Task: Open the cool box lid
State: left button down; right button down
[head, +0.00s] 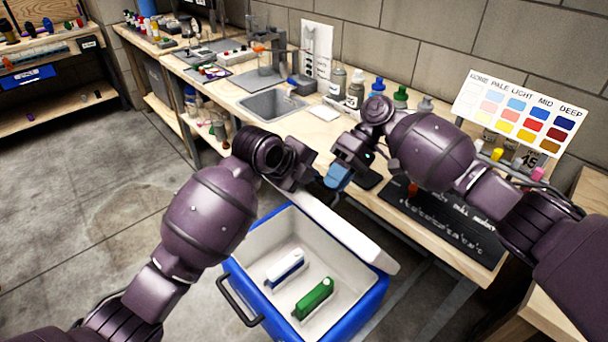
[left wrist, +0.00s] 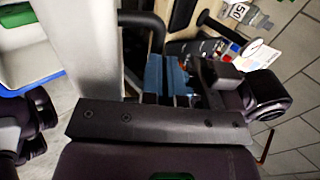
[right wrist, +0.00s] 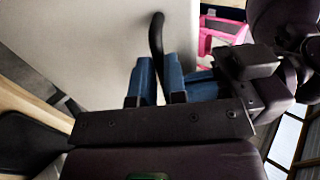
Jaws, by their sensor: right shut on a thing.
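The cool box (head: 368,304) is blue with a white inside and stands on the floor. Its white lid (head: 345,235) is raised on the far right side, seen nearly edge-on, so the inside shows. A black handle (right wrist: 156,35) curves against the lid in the right wrist view; it also shows in the left wrist view (left wrist: 141,19). My right gripper (head: 338,176) has its blue fingers shut on this handle. My left gripper (head: 300,178) is at the lid's far end; its blue fingers (left wrist: 166,80) lie by the handle, but their grip is unclear.
A blue-white pack (head: 284,268) and a green pack (head: 314,298) stand in the box. The floor (head: 90,200) at left is clear.

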pick_arm(q)
jog(key=shift+f, duration=0.1)
pick_arm(e)
jog(key=c, duration=1.2)
grip_release()
jog(key=shift+o, duration=0.2)
